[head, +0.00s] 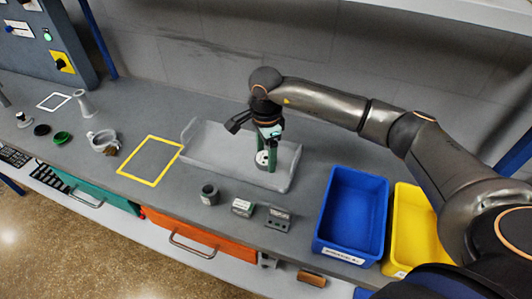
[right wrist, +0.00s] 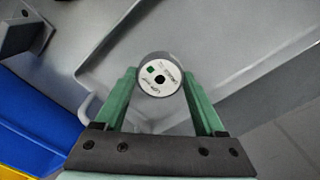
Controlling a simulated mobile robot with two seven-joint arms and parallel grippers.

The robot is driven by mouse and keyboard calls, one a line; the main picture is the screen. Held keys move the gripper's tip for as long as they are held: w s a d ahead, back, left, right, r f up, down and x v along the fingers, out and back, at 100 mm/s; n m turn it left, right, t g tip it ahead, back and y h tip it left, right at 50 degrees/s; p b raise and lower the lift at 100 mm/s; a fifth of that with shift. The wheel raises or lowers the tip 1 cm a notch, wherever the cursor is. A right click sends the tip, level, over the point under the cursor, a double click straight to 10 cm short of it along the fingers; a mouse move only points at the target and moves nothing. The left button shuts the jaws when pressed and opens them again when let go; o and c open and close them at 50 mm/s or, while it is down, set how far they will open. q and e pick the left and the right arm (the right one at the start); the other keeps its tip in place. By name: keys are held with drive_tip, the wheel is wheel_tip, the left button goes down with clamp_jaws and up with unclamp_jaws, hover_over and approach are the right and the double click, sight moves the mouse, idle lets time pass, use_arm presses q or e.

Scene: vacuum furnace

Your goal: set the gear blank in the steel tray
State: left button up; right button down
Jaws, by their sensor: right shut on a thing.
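The gear blank (right wrist: 160,76) is a short round piece with a white printed top face, a dark centre hole and a small green square. My right gripper (right wrist: 161,90) is shut on it, with one green finger on each side. In the head view my right gripper (head: 267,160) points down over the right part of the grey steel tray (head: 211,146), and the blank (head: 262,158) shows low between the fingers. I cannot tell whether the blank touches the tray floor. The tray also shows in the right wrist view (right wrist: 235,35). My left gripper is not in view.
A blue bin (head: 355,208) and a yellow bin (head: 410,215) stand right of the tray. A dark cylinder (head: 209,195) and two small grey blocks (head: 242,207) (head: 278,218) lie in front. A yellow outlined square (head: 150,160) is left. The tray's left part is empty.

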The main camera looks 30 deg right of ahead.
sight(266, 158)
unclamp_jaws()
wheel_tip(266, 158, up, 12)
drive_tip(key=shift+r+b, duration=0.15)
drive_tip(key=shift+b, duration=0.15)
idle(0.4)
